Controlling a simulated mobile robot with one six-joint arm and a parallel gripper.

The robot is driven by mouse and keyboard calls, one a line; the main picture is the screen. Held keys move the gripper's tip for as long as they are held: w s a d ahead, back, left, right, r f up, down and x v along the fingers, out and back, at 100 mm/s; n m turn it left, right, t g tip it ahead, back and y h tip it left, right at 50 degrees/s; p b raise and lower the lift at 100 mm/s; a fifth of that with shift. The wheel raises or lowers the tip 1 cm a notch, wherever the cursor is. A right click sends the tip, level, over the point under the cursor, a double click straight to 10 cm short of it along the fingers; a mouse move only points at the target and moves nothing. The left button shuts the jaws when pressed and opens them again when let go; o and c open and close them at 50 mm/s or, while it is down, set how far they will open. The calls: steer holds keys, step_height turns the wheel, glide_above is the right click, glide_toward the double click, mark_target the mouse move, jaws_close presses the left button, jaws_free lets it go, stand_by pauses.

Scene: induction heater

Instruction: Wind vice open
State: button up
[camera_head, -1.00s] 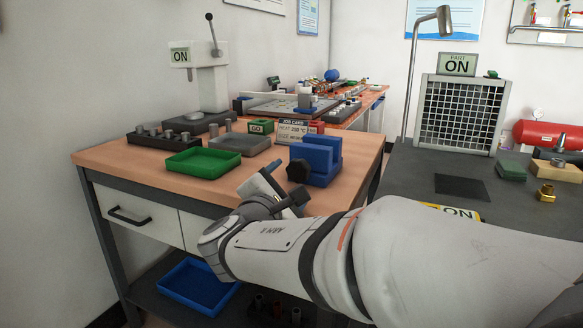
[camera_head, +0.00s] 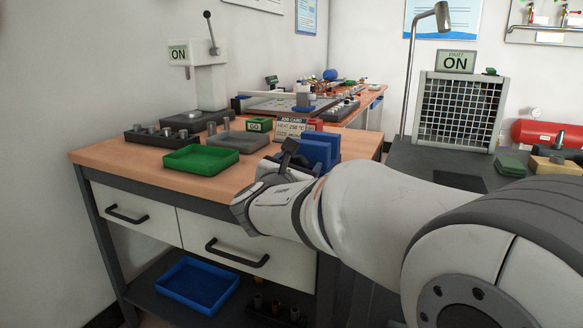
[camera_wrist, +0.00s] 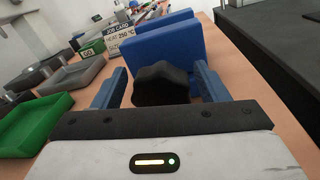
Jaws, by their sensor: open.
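The blue vice (camera_head: 322,148) stands on the wooden bench near its right front edge. In the wrist view its blue jaws (camera_wrist: 160,42) stand upright, and its black lobed knob (camera_wrist: 160,84) faces the camera. My gripper (camera_wrist: 158,88) is open, with one blue finger on each side of the knob. The fingers appear apart from the knob, with a gap on both sides. In the head view my wrist hides the knob and the lower front of the vice.
A green tray (camera_head: 201,160) and a grey tray (camera_head: 238,141) lie left of the vice. A job card (camera_head: 290,128) and a green GO block (camera_head: 259,125) stand behind. A press (camera_head: 205,80) stands at the back left. A dark bench (camera_head: 420,155) is to the right.

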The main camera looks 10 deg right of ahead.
steer(key=shift+w+d, duration=0.2)
steer(key=shift+w, duration=0.05)
steer(key=shift+r, duration=0.1)
steer(key=c, duration=1)
steer(key=shift+o, duration=0.2)
steer(key=shift+r+p, duration=0.1)
steer(key=shift+p, duration=0.3)
